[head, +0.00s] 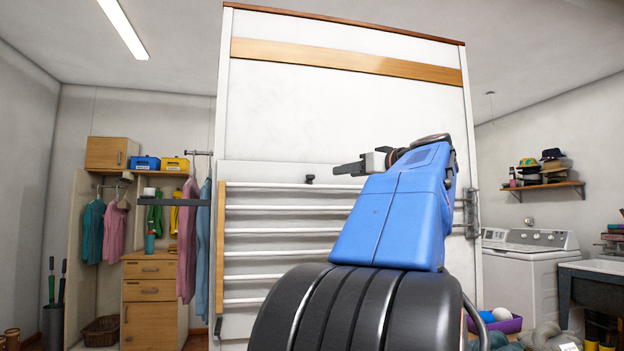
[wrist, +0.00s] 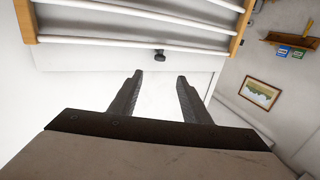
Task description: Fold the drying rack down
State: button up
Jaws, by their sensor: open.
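The drying rack (head: 282,230) has several white bars between light wooden side rails and stands upright against a tall white panel in the head view. My arm hides its right part. In the wrist view the rack (wrist: 150,20) spans the top of the picture. A small dark knob (head: 309,179) sits just above the top bar; it also shows in the wrist view (wrist: 160,55). My gripper (head: 348,169) is to the right of the knob in the head view. In the wrist view my gripper (wrist: 160,76) is open and empty, with the knob beyond the gap between its fingertips.
The white panel (head: 340,110) rises behind the rack. Hanging clothes (head: 187,240) and a wooden drawer unit (head: 150,300) are at left. A white washing machine (head: 525,270) and a dark sink tub (head: 595,285) stand at right. A purple basket (head: 508,325) is on the floor.

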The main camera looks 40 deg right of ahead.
aim_at(313, 177)
jog(key=w, duration=0.5)
jog(key=w+d, duration=0.1)
jog(key=w, duration=0.4)
jog(key=w+d, duration=0.1)
jog(key=w, duration=0.5)
jog(key=shift+w+d, duration=0.1)
jog(key=shift+d, duration=0.15)
grip_shut()
